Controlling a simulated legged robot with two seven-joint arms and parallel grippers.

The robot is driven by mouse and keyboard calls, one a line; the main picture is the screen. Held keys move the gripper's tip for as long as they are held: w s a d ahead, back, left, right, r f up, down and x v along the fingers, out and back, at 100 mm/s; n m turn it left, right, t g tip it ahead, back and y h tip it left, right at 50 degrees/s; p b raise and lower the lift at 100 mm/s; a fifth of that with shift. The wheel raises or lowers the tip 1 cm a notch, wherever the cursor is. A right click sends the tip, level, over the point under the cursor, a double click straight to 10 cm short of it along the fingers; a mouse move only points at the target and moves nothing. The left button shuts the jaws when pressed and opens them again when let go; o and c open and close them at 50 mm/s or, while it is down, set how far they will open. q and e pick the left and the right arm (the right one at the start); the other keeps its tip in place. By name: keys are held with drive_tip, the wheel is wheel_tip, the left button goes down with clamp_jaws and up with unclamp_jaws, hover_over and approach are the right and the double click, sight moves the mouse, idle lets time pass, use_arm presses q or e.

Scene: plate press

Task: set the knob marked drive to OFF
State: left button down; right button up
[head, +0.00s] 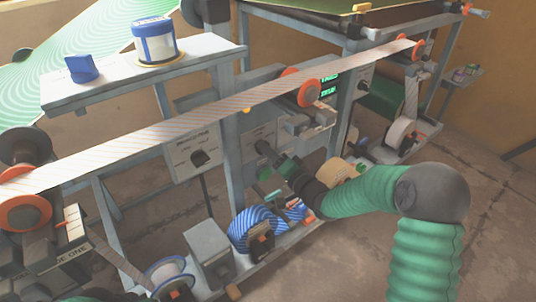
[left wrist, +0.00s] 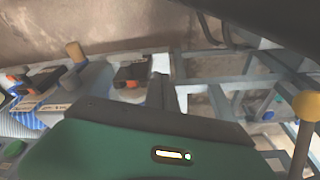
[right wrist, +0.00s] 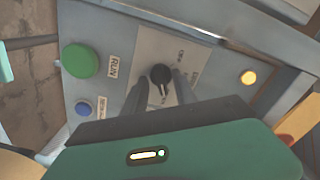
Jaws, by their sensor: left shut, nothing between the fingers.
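A black knob (right wrist: 161,74) with a pointer sits on a light plate of a grey control panel in the right wrist view. The small lettering around it is too blurred to read surely, so I cannot confirm that it is the drive knob. My right gripper (right wrist: 160,82) is open, with one finger on either side of the knob; contact cannot be told. In the head view my right gripper (head: 268,156) reaches the machine's middle panel and hides its knob. My left gripper (left wrist: 164,82) is shut and empty in the left wrist view, above the machine's lower frame.
A green button (right wrist: 80,61) by a RUN label, a blue button (right wrist: 83,108) and an amber lamp (right wrist: 248,77) surround the knob. Another panel with a dark knob (head: 200,158) stands left. A striped web (head: 180,125) crosses above. A blue-striped roll (head: 250,222) lies below.

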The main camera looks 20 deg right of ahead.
drive_tip(key=shift+c, duration=0.3)
clamp_jaws()
